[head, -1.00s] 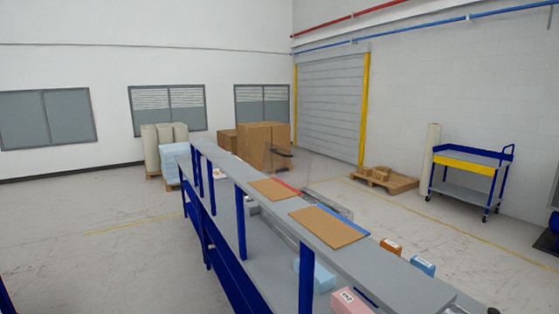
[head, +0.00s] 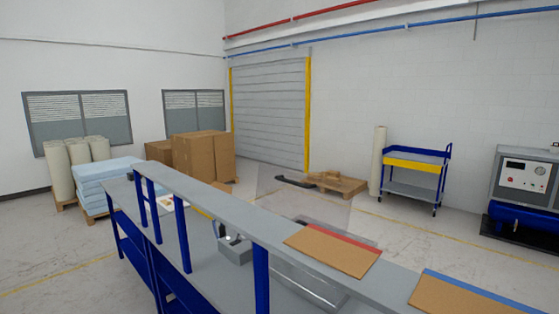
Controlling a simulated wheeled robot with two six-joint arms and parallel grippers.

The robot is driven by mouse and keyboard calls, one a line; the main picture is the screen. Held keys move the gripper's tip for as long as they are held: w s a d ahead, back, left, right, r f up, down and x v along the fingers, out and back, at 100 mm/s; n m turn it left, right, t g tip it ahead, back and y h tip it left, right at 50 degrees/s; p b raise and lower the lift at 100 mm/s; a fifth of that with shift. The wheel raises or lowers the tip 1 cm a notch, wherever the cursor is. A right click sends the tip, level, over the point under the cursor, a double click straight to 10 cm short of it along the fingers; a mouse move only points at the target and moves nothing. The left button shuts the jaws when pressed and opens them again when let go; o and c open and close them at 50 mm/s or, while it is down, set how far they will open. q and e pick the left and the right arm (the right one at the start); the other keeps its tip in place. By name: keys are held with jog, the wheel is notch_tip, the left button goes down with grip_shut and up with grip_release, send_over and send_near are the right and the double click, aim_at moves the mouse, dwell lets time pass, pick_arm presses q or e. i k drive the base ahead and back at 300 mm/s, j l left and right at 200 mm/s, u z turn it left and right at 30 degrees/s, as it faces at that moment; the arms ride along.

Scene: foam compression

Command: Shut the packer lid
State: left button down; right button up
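The packer lid (head: 325,208) looks like a clear raised panel standing tilted up above the far side of the bench. A dark handle (head: 294,181) shows near its upper edge. The packer's grey body (head: 235,250) seems to sit on the bench below, with a clear or shiny box part (head: 312,288) to its right. The bench's upper shelf hides much of the packer. Neither of my grippers is in view.
A long grey upper shelf (head: 226,212) on blue posts runs across the bench, with brown boards (head: 333,250) on it. Cartons (head: 205,155), foam sheets (head: 100,182), a blue cart (head: 413,172) and a machine (head: 523,183) stand beyond.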

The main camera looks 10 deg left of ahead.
aim_at(278, 177)
jog(key=i+j+z, duration=0.35)
jog(key=j, duration=0.75)
jog(key=j+z, duration=0.4)
jog(key=j, duration=0.75)
jog(key=j+z, duration=0.35)
jog(key=j, duration=0.8)
